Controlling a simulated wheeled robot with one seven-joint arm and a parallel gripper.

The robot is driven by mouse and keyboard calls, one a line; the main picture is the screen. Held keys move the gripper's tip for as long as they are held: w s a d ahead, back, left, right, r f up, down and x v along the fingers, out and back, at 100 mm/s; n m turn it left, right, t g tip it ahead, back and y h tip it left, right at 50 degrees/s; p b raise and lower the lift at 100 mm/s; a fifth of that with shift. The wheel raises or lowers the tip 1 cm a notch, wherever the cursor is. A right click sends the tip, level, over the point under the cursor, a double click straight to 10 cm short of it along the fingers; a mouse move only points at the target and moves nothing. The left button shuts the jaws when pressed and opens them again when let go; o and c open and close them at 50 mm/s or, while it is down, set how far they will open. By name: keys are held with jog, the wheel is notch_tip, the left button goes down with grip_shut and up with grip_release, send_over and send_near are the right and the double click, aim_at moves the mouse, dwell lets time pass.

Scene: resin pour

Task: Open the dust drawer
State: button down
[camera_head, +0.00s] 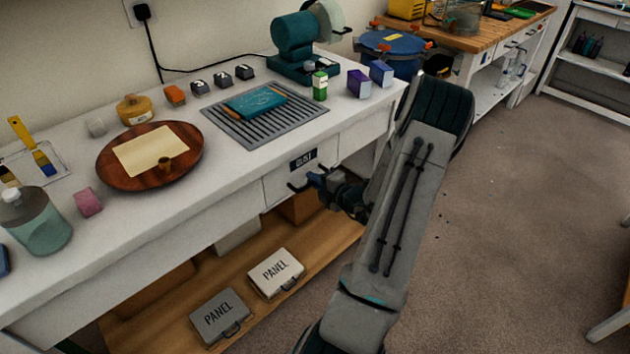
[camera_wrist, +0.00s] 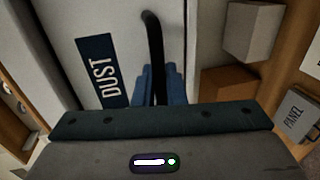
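The dust drawer (camera_head: 286,176) is a white front under the bench top, with a dark DUST label (camera_head: 303,159). It looks flush with the bench front. In the wrist view the label (camera_wrist: 97,72) is turned on its side beside the black bar handle (camera_wrist: 153,40). My gripper (camera_head: 318,183) is at the handle, below the label. In the wrist view its blue fingers (camera_wrist: 158,88) lie close on both sides of the handle and look shut on it. The lower end of the handle is hidden behind the fingers and gripper body.
Above the drawer, a teal piece (camera_head: 256,101) lies on a grey slatted rack (camera_head: 232,125). A round wooden tray (camera_head: 112,178) stands left.

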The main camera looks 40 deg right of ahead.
jog(key=shift+s, duration=0.1)
jog(key=f+p+v, duration=0.2)
jog(key=v, duration=0.8)
jog(key=s+f+p+v, duration=0.1)
jog(key=f+p+v, duration=0.1)
jog(key=v, duration=0.9)
jog(key=shift+s+f+p, duration=0.15)
jog(key=shift+f+p, duration=0.05)
jog(key=shift+p, duration=0.6)
jog(key=c, duration=1.5)
grip_release()
jog(key=shift+c, duration=0.2)
jog(key=shift+s, duration=0.1)
jog(key=a+v, duration=0.1)
jog(key=v, duration=1.2)
jog(key=shift+s+d+r, duration=0.15)
jog(key=shift+s+d, duration=0.15)
jog(key=shift+d, duration=0.1)
